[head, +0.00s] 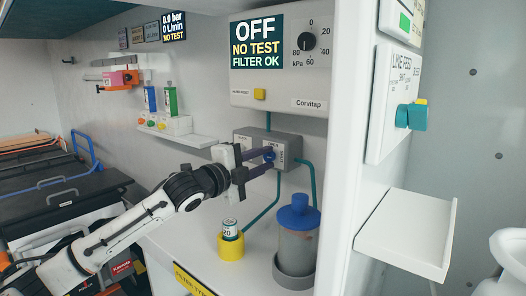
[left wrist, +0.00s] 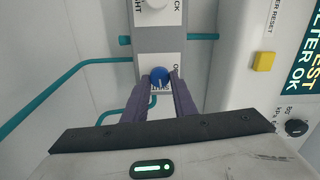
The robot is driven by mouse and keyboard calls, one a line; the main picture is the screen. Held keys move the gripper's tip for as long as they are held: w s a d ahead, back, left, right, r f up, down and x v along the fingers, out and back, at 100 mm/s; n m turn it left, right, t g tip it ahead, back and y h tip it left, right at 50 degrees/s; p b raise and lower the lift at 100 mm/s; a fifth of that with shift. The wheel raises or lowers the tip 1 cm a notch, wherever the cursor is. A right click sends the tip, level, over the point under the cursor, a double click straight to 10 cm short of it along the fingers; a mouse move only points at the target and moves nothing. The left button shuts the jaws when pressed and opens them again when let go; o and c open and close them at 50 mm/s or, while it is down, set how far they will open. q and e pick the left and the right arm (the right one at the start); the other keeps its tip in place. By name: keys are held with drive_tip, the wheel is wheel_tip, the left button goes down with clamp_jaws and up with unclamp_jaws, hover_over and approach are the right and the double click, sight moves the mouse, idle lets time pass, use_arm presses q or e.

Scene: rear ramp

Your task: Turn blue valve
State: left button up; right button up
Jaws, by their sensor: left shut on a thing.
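The blue valve (left wrist: 159,77) is a round blue knob on a grey box (head: 243,135) mounted on the wall. My left gripper (head: 262,161) reaches it from the left in the head view. In the left wrist view its two dark fingers (left wrist: 160,92) stand on either side of the blue knob and are shut on it. A small white line shows on the knob's face. Labels beside the knob are partly covered by the fingers. In the head view the fingers hide most of the valve. My right gripper is in neither view.
Teal pipes (head: 264,207) run from the box. A blue-lidded canister (head: 297,245) and a yellow cup (head: 231,245) stand below. A display panel (head: 278,62) reads OFF above. A white wall edge stands to the right.

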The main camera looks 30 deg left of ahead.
use_arm(q)
drive_tip(key=shift+m+p, duration=0.3)
drive_tip(key=shift+m, duration=0.2)
drive_tip(key=o, duration=1)
drive_tip(key=shift+o, duration=0.2)
